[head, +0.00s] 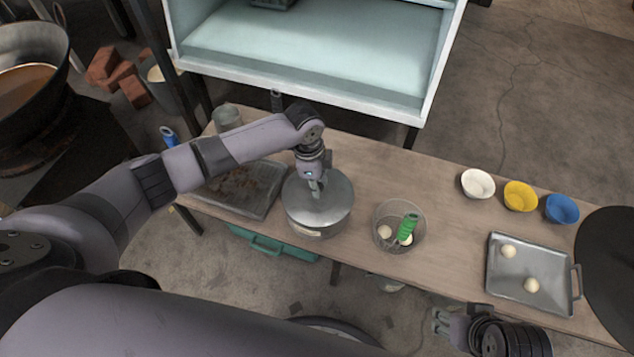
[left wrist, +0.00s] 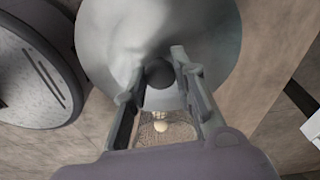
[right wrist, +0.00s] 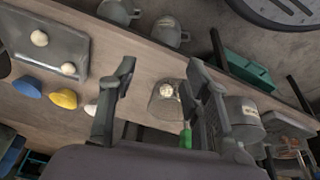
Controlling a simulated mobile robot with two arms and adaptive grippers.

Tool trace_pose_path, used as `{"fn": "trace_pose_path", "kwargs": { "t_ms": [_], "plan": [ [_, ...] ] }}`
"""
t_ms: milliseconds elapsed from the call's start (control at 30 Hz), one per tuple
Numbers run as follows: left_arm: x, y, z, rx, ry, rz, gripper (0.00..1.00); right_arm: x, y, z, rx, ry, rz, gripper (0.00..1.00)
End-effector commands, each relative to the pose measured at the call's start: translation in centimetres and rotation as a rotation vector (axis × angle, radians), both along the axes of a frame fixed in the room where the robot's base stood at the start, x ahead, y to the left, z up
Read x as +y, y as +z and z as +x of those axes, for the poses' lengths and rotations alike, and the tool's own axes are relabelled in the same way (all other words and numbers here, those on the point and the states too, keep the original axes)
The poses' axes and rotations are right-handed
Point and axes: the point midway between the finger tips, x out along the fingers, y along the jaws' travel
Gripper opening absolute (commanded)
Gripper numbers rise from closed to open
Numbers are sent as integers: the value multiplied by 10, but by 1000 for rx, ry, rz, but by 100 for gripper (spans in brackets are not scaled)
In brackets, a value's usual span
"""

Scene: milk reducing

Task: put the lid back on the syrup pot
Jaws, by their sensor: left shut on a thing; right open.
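The syrup pot (head: 335,222) is a round metal pot on the wooden table, below my left arm. The grey metal lid (head: 338,190) covers its top in the head view; I cannot tell whether it rests fully on the rim. My left gripper (head: 316,190) points down at the lid's middle. In the left wrist view the lid (left wrist: 215,45) is a wide grey disc, and its dark knob (left wrist: 160,73) sits between the fingers, which are shut on it. My right gripper (head: 445,322) is open and empty, off the table's front edge; its fingers (right wrist: 160,95) also show spread in the right wrist view.
A clear bowl (head: 378,216) with pale balls and a green-handled tool (head: 407,228) stands right of the pot. A metal tray (head: 270,178) with dark bits lies left. White (head: 478,184), yellow (head: 520,196) and blue (head: 562,209) bowls and another tray (head: 510,282) are further right.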

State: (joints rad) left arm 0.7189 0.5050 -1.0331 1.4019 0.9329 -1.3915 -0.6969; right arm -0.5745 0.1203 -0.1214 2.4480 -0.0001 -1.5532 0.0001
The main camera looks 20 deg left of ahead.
Motion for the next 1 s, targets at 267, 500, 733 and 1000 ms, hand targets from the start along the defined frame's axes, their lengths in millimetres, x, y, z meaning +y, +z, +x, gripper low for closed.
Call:
{"fn": "trace_pose_path", "kwargs": {
  "t_ms": [267,500,733,1000],
  "plan": [
    [0,1,0,0,0,-1,0,0,-8,2,8,0,-1,44],
    [0,1,0,0,0,-1,0,1,-11,5,4,0,-1,44],
    [0,1,0,0,0,-1,0,2,-16,6,9,-1,2,44],
    [0,1,0,-1,0,-1,0,2,-23,5,18,-1,2,44]
  ]
}}
